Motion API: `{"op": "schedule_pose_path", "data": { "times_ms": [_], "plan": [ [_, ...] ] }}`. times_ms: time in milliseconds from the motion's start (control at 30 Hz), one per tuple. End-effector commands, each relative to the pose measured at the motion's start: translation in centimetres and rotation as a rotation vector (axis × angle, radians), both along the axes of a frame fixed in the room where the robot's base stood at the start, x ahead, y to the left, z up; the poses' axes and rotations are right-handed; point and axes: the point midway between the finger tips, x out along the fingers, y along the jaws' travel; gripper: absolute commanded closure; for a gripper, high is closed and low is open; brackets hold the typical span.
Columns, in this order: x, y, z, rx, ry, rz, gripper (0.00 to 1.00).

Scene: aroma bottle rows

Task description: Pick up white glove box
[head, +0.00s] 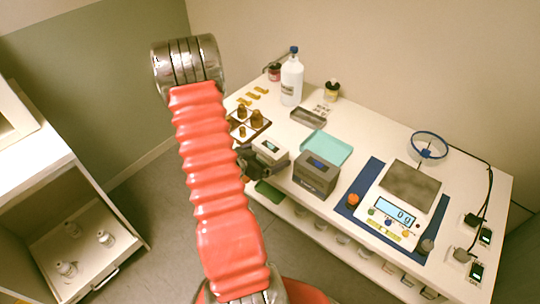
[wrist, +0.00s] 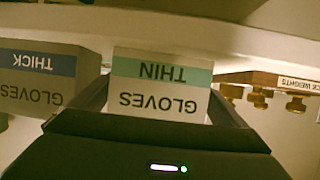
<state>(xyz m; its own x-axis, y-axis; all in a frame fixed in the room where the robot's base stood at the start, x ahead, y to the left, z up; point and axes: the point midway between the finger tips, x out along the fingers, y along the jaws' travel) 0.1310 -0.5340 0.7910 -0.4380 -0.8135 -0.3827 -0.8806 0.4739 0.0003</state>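The white glove box (wrist: 162,92) has a pale green band and reads "THIN GLOVES", upside down in the wrist view. In the head view the white box (head: 270,149) stands at the front edge of the white table. My gripper (wrist: 160,105) has its two dark fingers around the box, one along each side. Their inner faces look very close to the box sides, and I cannot tell whether they press on it. In the head view my gripper (head: 262,165) is at the box, partly hidden by my red arm.
A grey box (wrist: 42,80) marked "THICK GLOVES" stands close beside; it also shows in the head view (head: 316,174). A wooden rack of brass weights (wrist: 262,80) is on the other side. A teal tray (head: 326,147) lies behind. A scale (head: 398,208) stands at right.

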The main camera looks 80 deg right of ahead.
Motion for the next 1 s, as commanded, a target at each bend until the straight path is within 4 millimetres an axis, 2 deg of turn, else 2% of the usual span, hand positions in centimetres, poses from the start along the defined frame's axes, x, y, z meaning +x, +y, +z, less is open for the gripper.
{"op": "schedule_pose_path", "data": {
  "times_ms": [67, 500, 800, 1000],
  "plan": [
    [0.0, 0.0, 0.0, 0.0, 0.0, 0.0, 0.11],
    [0.0, 0.0, 0.1, -0.002, 0.0, 0.001, 0.4],
    [0.0, 0.0, 0.2, -0.002, 0.0, 0.001, 0.4],
    [0.0, -0.1, 1.4, -0.005, -0.002, -0.001, 0.4]
  ]
}}
